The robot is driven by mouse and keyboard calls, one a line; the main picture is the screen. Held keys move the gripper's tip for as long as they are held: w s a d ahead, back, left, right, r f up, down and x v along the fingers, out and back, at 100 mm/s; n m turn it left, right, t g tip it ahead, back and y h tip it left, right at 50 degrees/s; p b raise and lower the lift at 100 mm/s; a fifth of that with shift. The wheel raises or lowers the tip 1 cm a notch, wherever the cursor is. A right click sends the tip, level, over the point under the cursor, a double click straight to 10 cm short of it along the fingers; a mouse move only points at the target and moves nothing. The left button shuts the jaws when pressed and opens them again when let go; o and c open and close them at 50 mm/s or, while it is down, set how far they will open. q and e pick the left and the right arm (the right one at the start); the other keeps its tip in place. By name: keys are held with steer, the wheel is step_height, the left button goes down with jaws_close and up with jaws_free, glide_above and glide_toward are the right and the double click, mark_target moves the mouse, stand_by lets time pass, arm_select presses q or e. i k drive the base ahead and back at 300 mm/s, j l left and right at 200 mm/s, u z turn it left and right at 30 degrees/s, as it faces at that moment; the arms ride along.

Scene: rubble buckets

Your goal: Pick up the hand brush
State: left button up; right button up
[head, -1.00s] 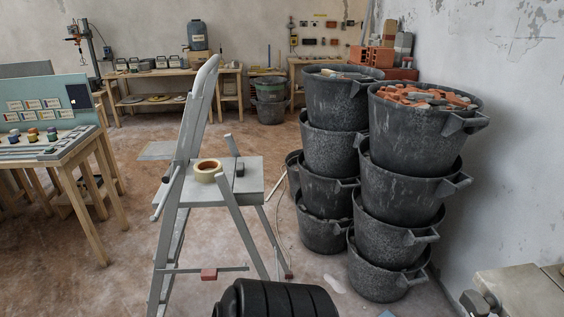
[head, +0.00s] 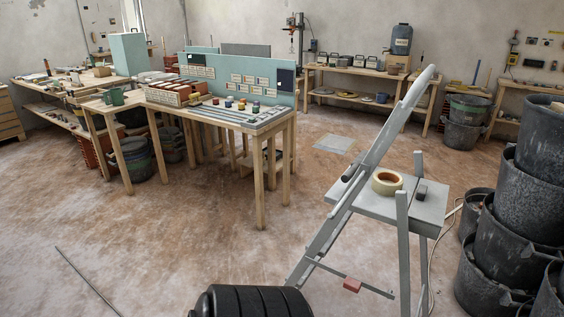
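I cannot make out a hand brush anywhere in the head view. Small items on the far workbench (head: 70,92) at the left are too small to tell apart. Neither of my grippers is in view.
Stacked black buckets (head: 525,200) stand at the right edge. A wooden table (head: 262,190) stands left of centre. Open floor lies at front left.

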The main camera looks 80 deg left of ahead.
mark_target(348, 175)
steer(key=u, duration=2)
steer(key=i+j+z, duration=0.1)
steer(key=z, duration=0.7)
steer(key=i+j+z, duration=0.2)
steer(key=j, duration=0.4)
steer(key=i+j+z, duration=0.2)
steer(key=j, duration=0.45)
steer(key=i+j+z, duration=0.2)
steer(key=j, duration=0.5)
steer(key=j+z, duration=0.25)
steer(key=j, duration=0.4)
